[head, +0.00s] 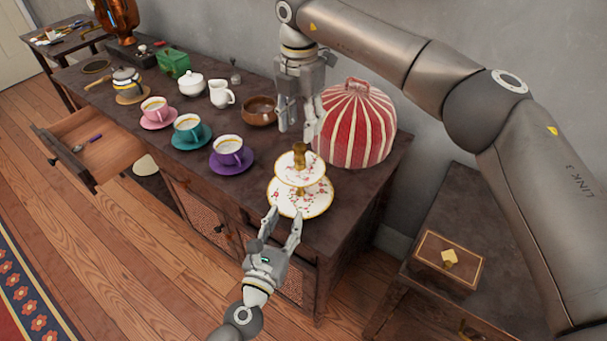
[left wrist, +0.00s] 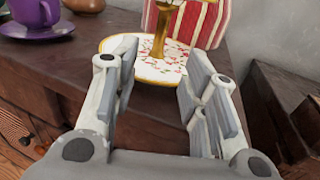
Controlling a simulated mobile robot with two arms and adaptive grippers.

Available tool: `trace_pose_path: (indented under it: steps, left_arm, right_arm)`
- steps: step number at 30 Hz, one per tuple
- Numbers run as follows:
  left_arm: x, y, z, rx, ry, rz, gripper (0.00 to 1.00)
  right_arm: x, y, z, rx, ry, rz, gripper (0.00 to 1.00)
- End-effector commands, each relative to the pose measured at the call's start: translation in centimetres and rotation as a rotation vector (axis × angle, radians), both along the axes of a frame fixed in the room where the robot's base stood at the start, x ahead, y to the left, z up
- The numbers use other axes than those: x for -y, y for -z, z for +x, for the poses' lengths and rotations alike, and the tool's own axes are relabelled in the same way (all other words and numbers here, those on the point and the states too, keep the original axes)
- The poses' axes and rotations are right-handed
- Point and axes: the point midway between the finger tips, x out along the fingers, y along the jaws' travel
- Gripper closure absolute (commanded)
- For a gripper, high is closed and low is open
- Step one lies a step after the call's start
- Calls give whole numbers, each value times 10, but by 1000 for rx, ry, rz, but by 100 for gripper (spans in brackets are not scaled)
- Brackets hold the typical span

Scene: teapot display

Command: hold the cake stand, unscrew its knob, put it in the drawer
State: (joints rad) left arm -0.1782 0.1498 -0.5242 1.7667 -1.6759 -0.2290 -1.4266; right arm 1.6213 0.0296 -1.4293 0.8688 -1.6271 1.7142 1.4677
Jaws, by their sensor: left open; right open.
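The two-tier cake stand (head: 302,201), white with a floral pattern and gold rims, stands upright near the sideboard's front right. Its brass knob (head: 300,152) tops the upper plate. My left gripper (head: 285,214) is open at the front edge of the lower plate. In the left wrist view the lower plate (left wrist: 158,67) and brass stem (left wrist: 160,35) show beyond the open fingers; the knob is out of that view. My right gripper (head: 298,122) is open and points down, above and behind the knob. The drawer (head: 110,158) is pulled out at the left and holds a small purple-handled item.
A red-and-white striped tea cosy (head: 358,125) stands close behind the stand. A purple cup (head: 229,147) on its saucer is to the left, with teal and pink cups farther along. A brown bowl (head: 260,109) is near my right gripper.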

Motion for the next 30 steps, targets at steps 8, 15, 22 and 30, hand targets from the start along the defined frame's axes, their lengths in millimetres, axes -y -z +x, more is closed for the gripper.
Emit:
trace_pose_path:
  steps: [8,15,22,30]
  left_arm:
    - [16,-1,48,1,0,-4,60]
    - [26,0,81,1,0,-1,60]
    - [30,0,92,-1,0,-2,60]
    - [30,0,93,-1,0,-3,60]
  right_arm:
    - [0,0,0,0,-1,1,56]
    - [0,0,0,0,-1,3,56]
    - [-1,0,0,0,-1,3,56]
    - [-1,0,0,0,-1,3,56]
